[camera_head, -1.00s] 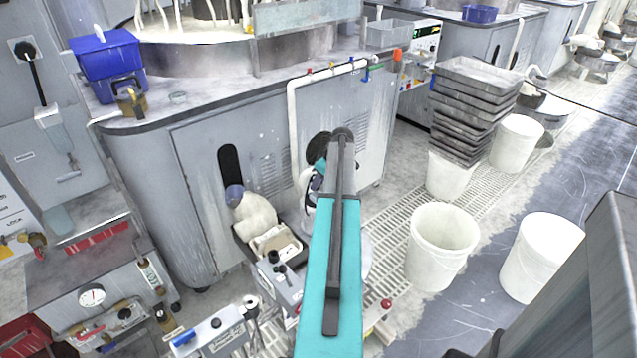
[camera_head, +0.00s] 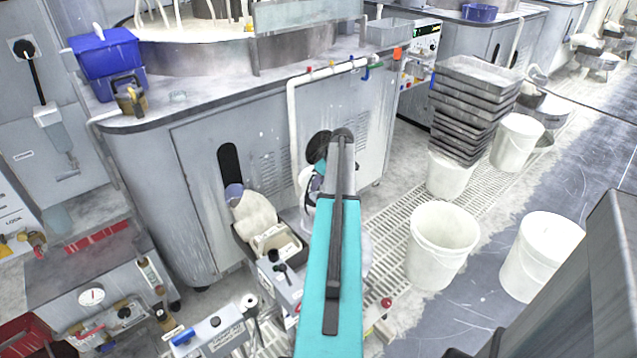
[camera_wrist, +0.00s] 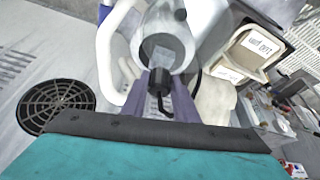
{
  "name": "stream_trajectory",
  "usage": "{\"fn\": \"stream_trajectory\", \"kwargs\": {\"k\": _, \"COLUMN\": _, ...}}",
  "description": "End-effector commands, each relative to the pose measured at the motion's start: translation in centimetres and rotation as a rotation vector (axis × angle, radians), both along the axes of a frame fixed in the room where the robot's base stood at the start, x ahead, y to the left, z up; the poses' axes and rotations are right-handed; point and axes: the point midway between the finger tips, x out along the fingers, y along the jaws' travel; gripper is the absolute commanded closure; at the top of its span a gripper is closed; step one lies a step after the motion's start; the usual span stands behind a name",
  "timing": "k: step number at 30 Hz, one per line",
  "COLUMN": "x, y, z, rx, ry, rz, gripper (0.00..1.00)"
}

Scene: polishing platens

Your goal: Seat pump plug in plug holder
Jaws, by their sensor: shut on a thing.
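In the wrist view, my gripper (camera_wrist: 163,98) has its purple-grey fingers closed around a small black plug (camera_wrist: 160,80), with a dark cable hooking down from it. The plug is in front of the open round mouth of a pale grey cylinder (camera_wrist: 177,25), which looks like the plug holder. A pale square piece shows inside the mouth. I cannot tell whether the plug touches the cylinder or is inside it. In the head view, my teal arm hides the gripper and plug.
A white tub labelled in black (camera_wrist: 252,48) and a dark round grille (camera_wrist: 56,104) lie to either side in the wrist view. In the head view, white buckets (camera_head: 441,245) and stacked grey trays (camera_head: 470,105) stand right of my arm, beside a grey cabinet (camera_head: 205,180).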

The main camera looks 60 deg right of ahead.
Motion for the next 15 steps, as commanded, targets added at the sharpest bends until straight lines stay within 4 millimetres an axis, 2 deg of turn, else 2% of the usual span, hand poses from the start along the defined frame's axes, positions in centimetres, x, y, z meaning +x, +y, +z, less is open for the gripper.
{"fn": "stream_trajectory", "kwargs": {"k": 15, "x": 0.00, "y": 0.00, "z": -0.91, "rx": 0.000, "ry": 0.000, "rz": 0.000, "gripper": 0.96}}
